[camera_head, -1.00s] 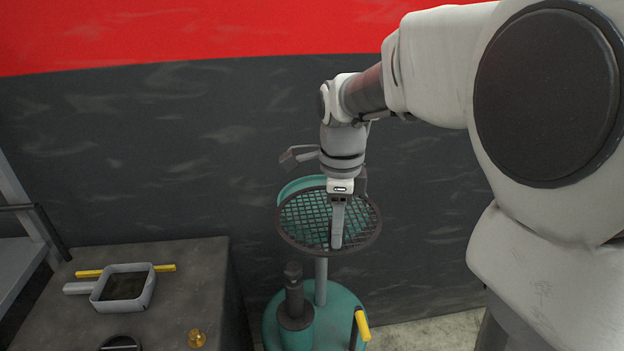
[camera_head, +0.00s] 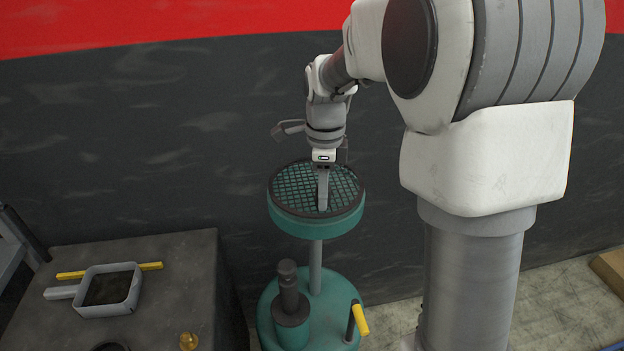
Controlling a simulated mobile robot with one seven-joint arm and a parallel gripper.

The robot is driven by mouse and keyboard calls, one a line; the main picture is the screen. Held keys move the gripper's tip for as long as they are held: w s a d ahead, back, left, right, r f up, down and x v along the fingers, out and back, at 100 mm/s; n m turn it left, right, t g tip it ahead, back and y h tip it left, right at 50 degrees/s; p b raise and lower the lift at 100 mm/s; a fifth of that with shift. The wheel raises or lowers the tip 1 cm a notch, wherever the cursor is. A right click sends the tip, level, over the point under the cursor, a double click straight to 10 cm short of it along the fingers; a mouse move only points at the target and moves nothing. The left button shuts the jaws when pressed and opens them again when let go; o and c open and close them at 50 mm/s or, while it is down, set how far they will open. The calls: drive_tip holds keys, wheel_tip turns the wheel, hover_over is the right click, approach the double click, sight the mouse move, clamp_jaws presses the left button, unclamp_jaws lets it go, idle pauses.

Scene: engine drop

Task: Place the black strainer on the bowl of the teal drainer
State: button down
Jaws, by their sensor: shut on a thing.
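The black strainer (camera_head: 291,183) is a round mesh disc with a dark rim. It lies over the top of the teal bowl (camera_head: 318,226) of the drainer, roughly level and lined up with the bowl's rim. The bowl stands on a grey post (camera_head: 315,265) above a round teal base (camera_head: 268,312). My gripper (camera_head: 322,205) points down over the middle of the strainer and is shut on it. The fingertips hide part of the mesh. I cannot tell whether the strainer's whole rim touches the bowl.
A dark table (camera_head: 190,265) at the left holds a grey pan (camera_head: 107,302), a yellow bar (camera_head: 150,266) and a small brass part (camera_head: 188,341). The drainer base carries a dark cylinder (camera_head: 289,290) and a yellow-handled lever (camera_head: 360,319). A dark wall (camera_head: 150,150) stands behind.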

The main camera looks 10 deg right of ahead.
sight(316, 176)
drive_tip(key=w+f, duration=0.1)
drive_tip(key=w, duration=0.1)
drive_tip(key=w+d+f, duration=0.1)
drive_tip(key=w, duration=0.1)
drive_tip(key=w+f+p, duration=0.1)
drive_tip(key=w, duration=0.1)
drive_tip(key=shift+d+f, duration=0.15)
drive_tip(key=shift+f, duration=0.2)
drive_tip(key=shift+f+p, duration=0.4)
drive_tip(key=shift+f, duration=1.5)
drive_tip(key=shift+f, duration=0.2)
drive_tip(key=c, duration=0.5)
unclamp_jaws()
